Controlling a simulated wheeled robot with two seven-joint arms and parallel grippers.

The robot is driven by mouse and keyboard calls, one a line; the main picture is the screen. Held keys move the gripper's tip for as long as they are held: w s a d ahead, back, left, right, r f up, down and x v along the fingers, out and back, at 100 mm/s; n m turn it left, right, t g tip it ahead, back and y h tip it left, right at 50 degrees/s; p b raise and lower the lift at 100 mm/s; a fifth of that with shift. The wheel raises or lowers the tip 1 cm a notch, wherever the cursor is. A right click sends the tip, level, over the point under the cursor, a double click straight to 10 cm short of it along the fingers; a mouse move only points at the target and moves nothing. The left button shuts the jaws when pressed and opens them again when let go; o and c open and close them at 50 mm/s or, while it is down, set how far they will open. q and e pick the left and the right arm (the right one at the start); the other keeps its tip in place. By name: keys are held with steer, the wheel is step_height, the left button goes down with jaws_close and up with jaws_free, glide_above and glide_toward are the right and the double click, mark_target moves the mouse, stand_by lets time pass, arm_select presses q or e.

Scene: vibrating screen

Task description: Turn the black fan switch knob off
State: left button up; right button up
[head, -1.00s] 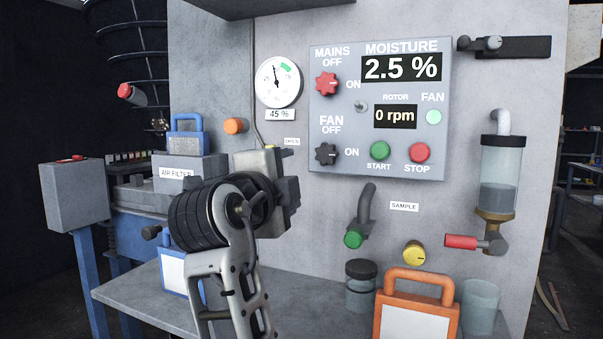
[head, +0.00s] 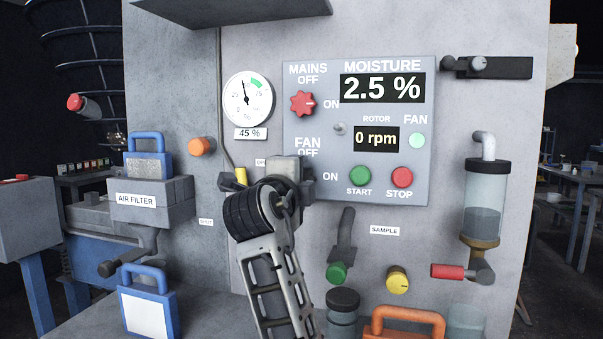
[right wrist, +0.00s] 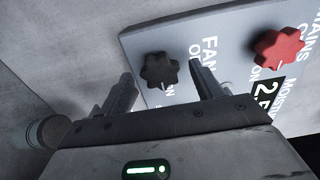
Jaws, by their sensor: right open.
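The black fan knob (right wrist: 160,70) is a lobed knob on the grey control panel (head: 300,185). In the right wrist view it lies between and beyond my two fingertips, with a gap on each side. Its small white mark appears to point toward the ON label. My right gripper (right wrist: 161,76) is open and empty, facing the panel. In the head view the right gripper (head: 291,168) covers the knob and part of the FAN OFF label. I cannot tell how far the fingertips are from the panel. My left gripper is out of view.
The red mains knob (head: 303,104) sits above on the panel. The green start button (head: 360,175) and red stop button (head: 402,177) are to the right. The orange knob (head: 202,146) and gauge (head: 248,99) are left. The sample spout (head: 343,240) is below right.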

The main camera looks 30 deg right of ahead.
steer(key=shift+w+d, duration=0.3)
steer(key=shift+d, duration=0.1)
steer(key=c, duration=0.9)
steer(key=shift+c, duration=0.2)
